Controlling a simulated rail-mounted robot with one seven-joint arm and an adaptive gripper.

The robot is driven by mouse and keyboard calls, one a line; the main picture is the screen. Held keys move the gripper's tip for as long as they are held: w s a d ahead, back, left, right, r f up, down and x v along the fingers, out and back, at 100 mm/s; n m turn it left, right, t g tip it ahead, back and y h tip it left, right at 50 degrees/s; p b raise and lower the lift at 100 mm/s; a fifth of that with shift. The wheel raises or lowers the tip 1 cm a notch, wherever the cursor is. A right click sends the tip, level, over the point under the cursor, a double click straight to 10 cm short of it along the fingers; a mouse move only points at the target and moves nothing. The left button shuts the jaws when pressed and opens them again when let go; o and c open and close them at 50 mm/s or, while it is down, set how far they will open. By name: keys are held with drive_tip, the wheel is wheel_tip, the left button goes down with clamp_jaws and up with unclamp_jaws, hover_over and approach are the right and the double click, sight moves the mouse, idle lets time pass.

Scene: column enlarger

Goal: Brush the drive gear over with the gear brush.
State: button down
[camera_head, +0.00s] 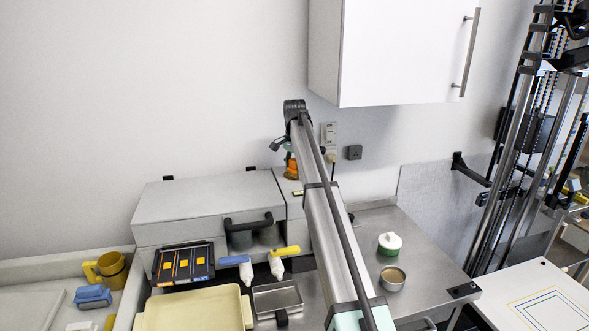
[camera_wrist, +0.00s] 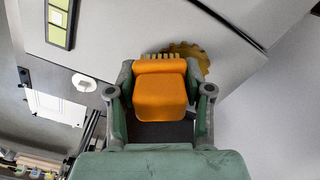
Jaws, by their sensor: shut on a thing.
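My gripper (camera_wrist: 160,100) shows at the bottom of the wrist view, its green fingers shut on the gear brush (camera_wrist: 160,95). The brush has an orange block with a row of pale bristles at its far edge. The drive gear (camera_wrist: 190,54), a gold-brown toothed disc, shows just beyond the brush and is partly hidden by it. The bristles overlap the gear in this view; I cannot tell if they touch. In the head view the orange brush (camera_head: 291,167) is behind my arm, above the right end of the grey housing, and the gear is hidden.
The grey housing (camera_head: 205,206) stands against the wall. A black tray (camera_head: 183,264), blue-topped and yellow-topped bottles and a metal tray (camera_head: 277,298) are before it. A green-and-white pot (camera_head: 389,243) and a round tin (camera_head: 392,278) stand right. A white cabinet (camera_head: 390,50) hangs above.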

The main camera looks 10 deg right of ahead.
drive_tip(key=shift+f, duration=0.35)
idle(0.4)
drive_tip(key=shift+w, duration=0.1)
drive_tip(key=shift+w, duration=0.7)
drive_tip(key=shift+w, duration=0.1)
drive_tip(key=shift+w+a, duration=0.15)
drive_tip(key=shift+w, duration=0.55)
drive_tip(key=shift+s, duration=0.85)
